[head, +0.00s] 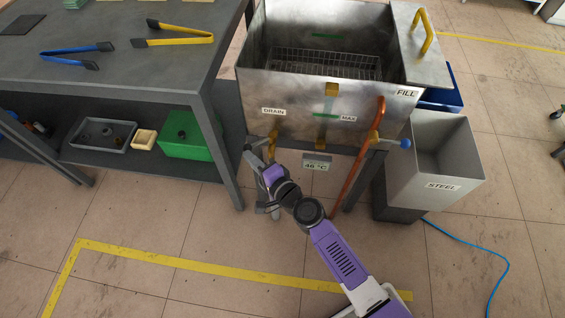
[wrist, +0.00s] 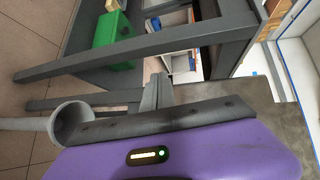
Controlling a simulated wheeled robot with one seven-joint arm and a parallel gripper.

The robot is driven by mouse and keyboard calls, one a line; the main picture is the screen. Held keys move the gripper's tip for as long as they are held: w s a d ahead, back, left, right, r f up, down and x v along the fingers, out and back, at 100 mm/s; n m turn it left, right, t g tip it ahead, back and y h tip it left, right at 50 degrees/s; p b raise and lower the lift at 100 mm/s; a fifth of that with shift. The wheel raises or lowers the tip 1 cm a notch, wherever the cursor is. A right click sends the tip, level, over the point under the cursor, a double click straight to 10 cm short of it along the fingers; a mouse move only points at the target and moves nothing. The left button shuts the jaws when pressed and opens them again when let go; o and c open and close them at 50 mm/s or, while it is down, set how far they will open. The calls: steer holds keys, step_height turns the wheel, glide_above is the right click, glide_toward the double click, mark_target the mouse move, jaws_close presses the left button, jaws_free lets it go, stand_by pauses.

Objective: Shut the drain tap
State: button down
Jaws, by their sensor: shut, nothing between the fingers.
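The drain tap (head: 272,137) is a small brass-coloured fitting low on the front left of the metal tank (head: 300,92), under the DRAIN label (head: 273,112). A grey lever end (head: 249,146) shows to its left, partly mixed up with my gripper. My gripper (head: 254,160) is just below and left of the tap, pointing up toward it. In the wrist view my gripper (wrist: 157,92) has its fingers together, with nothing between them. A grey rounded end on a bar (wrist: 72,119) is close beside the gripper there. I cannot tell whether they touch, nor the lever's exact angle.
A dark workbench (head: 130,75) stands close on the left, its leg near my gripper. The fill pipe (head: 360,160), with a blue-ended lever (head: 404,143), is to the right. A grey STEEL bin (head: 435,165) stands right of the tank. The floor in front is clear.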

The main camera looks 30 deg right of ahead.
steer(key=w+a+m+h+p, duration=0.1)
steer(key=w+m+h+p, duration=0.2)
steer(key=w, duration=0.4)
steer(key=shift+w+h+p, duration=0.2)
steer(key=shift+h+p, duration=0.5)
stand_by(0.3)
